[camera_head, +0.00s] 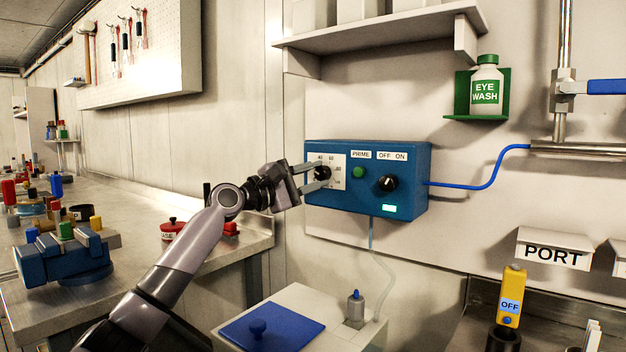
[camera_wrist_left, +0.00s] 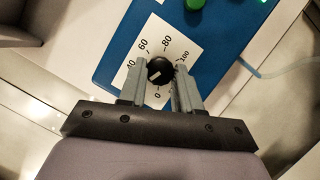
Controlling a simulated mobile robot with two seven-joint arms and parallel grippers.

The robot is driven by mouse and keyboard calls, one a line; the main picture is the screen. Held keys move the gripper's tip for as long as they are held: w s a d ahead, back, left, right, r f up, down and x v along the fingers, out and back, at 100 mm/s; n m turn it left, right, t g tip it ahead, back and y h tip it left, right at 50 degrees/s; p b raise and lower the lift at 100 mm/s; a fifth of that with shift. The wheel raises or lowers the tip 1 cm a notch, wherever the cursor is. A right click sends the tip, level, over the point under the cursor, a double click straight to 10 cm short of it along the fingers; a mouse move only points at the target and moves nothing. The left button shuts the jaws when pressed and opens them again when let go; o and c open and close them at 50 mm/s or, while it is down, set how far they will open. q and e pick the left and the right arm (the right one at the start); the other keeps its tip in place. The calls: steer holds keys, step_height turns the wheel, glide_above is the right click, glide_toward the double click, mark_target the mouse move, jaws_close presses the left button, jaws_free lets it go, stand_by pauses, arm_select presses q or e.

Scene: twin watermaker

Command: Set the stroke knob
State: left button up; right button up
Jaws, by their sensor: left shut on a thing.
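The stroke knob (camera_head: 322,172) is a small black round knob on a white dial plate at the left of a blue control box (camera_head: 345,203). In the left wrist view the knob (camera_wrist_left: 160,71) sits between the fingers, with a pale pointer line toward the lower left. Dial marks 0, 40, 60, 80 and 100 show around it; part of the scale is hidden by the fingers. My left gripper (camera_head: 318,178) reaches in from the left and is shut on the knob; it also shows in the left wrist view (camera_wrist_left: 160,80). My right gripper is in neither view.
The box also carries a green PRIME button (camera_head: 358,172), a black OFF/ON knob (camera_head: 389,183) and a lit green lamp (camera_head: 390,208). A white tank with a blue lid (camera_head: 285,331) stands below. A workbench with a blue vise (camera_head: 62,262) is at left.

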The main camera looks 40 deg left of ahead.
arm_select(q)
steer(key=m+p, duration=0.1)
steer(key=m+g+p, duration=0.1)
steer(key=m, duration=0.1)
steer(key=shift+r, duration=0.35)
steer(key=m+p, duration=0.1)
steer(key=m+g+p, duration=0.1)
steer(key=m+p, duration=0.1)
steer(key=shift+r+m, duration=0.2)
steer(key=shift+m, duration=0.1)
steer(key=m+g+p, duration=0.1)
steer(key=m+p, duration=0.1)
steer(key=m+y+p, duration=0.1)
steer(key=p, duration=0.1)
steer(key=shift+r+m+g, duration=0.2)
steer(key=shift+m+g, duration=0.2)
steer(key=shift+m+g+y+p, duration=0.3)
steer(key=shift+m+p, duration=0.4)
steer(key=shift+p, duration=0.4)
steer(key=shift+m+p, duration=0.3)
steer(key=shift+p, duration=0.15)
steer(key=m+y+p, duration=0.1)
steer(key=m+p, duration=0.1)
steer(key=shift+d+r+g+y+p, duration=0.1)
steer(key=shift+g+y+p, duration=0.2)
steer(key=shift+p, duration=0.05)
steer(key=shift+m+y+p, duration=0.4)
steer(key=shift+m+p, duration=0.25)
steer(key=shift+m, duration=0.05)
